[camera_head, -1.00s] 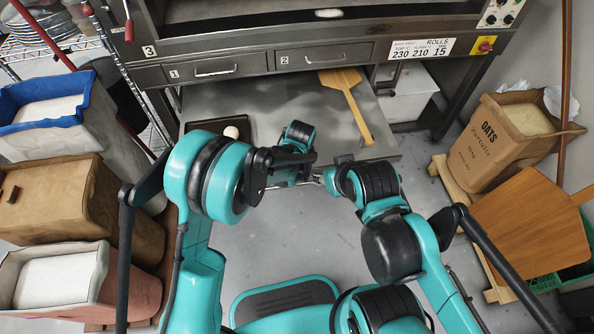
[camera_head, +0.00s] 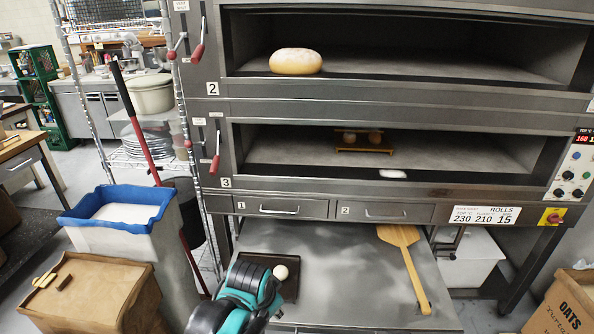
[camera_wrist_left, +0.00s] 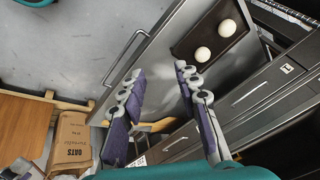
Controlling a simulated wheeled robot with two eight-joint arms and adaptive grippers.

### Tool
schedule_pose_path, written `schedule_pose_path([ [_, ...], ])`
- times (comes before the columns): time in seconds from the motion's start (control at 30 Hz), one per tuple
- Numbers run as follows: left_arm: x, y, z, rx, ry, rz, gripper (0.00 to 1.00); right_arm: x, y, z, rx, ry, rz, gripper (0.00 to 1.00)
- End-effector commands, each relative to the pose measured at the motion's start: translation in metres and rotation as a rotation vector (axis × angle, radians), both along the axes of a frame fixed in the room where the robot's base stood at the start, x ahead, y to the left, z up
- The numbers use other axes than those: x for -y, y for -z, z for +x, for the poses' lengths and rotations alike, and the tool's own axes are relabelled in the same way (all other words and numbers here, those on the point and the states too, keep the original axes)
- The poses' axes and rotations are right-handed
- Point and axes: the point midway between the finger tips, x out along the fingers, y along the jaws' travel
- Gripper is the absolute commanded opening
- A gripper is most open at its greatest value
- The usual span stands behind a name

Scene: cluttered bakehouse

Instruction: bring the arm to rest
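My left gripper (camera_wrist_left: 160,75) is open in the left wrist view, its two purple-padded fingers spread apart with nothing between them. Beyond the fingertips, a dark tray (camera_wrist_left: 181,52) holds two pale dough balls (camera_wrist_left: 228,28). A part of my teal arm (camera_head: 252,285) shows at the bottom of the head view, in front of the tray (camera_head: 292,292). One dough ball (camera_head: 280,272) shows there; the rest of the tray is partly hidden. My right gripper is in neither current view.
A wooden peel (camera_head: 405,270) lies on the grey shelf (camera_head: 345,275) under the deck oven. A loaf (camera_head: 296,61) sits in the upper chamber. Bins (camera_head: 125,225) crowd the left; an oats sack (camera_head: 565,305) stands at lower right.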

Motion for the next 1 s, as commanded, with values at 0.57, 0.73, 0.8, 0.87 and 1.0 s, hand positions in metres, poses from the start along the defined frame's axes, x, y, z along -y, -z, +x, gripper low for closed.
schedule_pose_path([
  [0.57,-0.112,-0.023,-0.117,0.164,-0.648,-0.292,0.33,0.000,0.000,0.000,0.000,0.000,0.000,0.40],
  [0.73,-0.114,-0.022,-0.120,0.171,-0.667,-0.302,0.33,0.000,0.000,0.000,0.000,0.000,0.000,0.40],
  [0.8,-0.113,-0.022,-0.119,0.171,-0.666,-0.302,0.33,0.000,0.000,0.000,0.000,0.000,0.000,0.40],
  [0.87,-0.113,-0.022,-0.119,0.169,-0.665,-0.302,0.33,0.000,0.000,0.000,0.000,0.000,0.000,0.40],
  [1.0,-0.113,-0.022,-0.119,0.170,-0.664,-0.301,0.33,0.000,0.000,0.000,0.000,0.000,0.000,0.40],
])
